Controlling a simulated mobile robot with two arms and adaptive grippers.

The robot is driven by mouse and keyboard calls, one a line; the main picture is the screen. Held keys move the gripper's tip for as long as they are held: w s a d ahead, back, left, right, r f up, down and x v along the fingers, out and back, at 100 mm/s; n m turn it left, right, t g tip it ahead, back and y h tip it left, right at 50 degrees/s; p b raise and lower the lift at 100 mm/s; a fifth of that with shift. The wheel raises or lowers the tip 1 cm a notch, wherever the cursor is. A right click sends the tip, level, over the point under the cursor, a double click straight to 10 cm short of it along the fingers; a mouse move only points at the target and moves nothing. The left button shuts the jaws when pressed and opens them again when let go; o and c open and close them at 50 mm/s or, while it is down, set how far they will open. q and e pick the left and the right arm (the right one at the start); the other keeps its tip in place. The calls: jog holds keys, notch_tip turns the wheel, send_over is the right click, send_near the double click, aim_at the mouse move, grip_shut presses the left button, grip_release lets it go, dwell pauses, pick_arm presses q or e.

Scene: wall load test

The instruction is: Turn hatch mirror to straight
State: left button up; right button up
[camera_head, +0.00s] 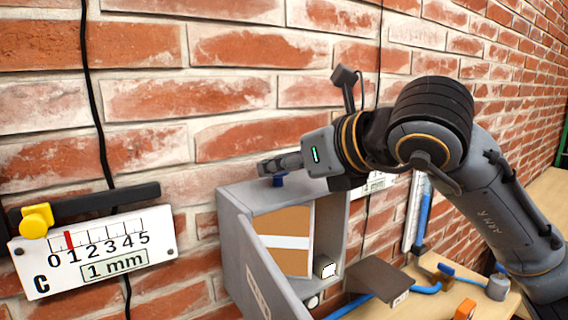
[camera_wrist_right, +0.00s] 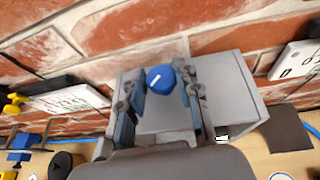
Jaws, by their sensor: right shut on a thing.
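A grey box (camera_head: 283,196) is fixed to the brick wall, with its hatch door (camera_head: 262,275) swung open to the front left. Inside is a tan panel with a white band (camera_head: 287,242), which may be the mirror or what it reflects. A blue knob (camera_head: 279,180) sits on top of the box; in the right wrist view the knob (camera_wrist_right: 160,79) has a white line slanting up to the right. My right gripper (camera_head: 280,164) is shut on the knob from above, its fingers on either side. My left gripper is out of view.
A white gauge plate marked C (camera_head: 95,252) with a red pointer and yellow knob hangs left of the box. Below right, a wooden bench (camera_head: 448,297) carries a dark plate (camera_head: 378,278), a blue tube, an orange block (camera_head: 465,309) and a grey cylinder (camera_head: 498,287).

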jog(key=shift+d+n+y, duration=0.1)
jog(key=shift+n+y, duration=0.2)
jog(key=shift+w+n+g+y, duration=0.15)
jog(key=shift+n+g+y, duration=0.25)
jog(key=shift+n+g, duration=0.3)
jog(key=shift+w+d+n+g+y, duration=0.1)
jog(key=shift+n+g+y, duration=0.5)
jog(key=shift+g, duration=0.2)
jog(key=n+g+p, duration=0.1)
jog(key=n+g+y+p, duration=0.1)
jog(key=n+g, duration=0.1)
jog(key=shift+w+r+y, duration=0.15)
jog(key=shift+y, duration=0.15)
jog(key=shift+d+n+g+p, duration=0.1)
jog(key=shift+n+g+p, duration=0.5)
jog(key=shift+n+g, duration=0.35)
jog(key=shift+f, duration=0.2)
jog(key=o, duration=1.2)
jog(key=shift+c, duration=0.2)
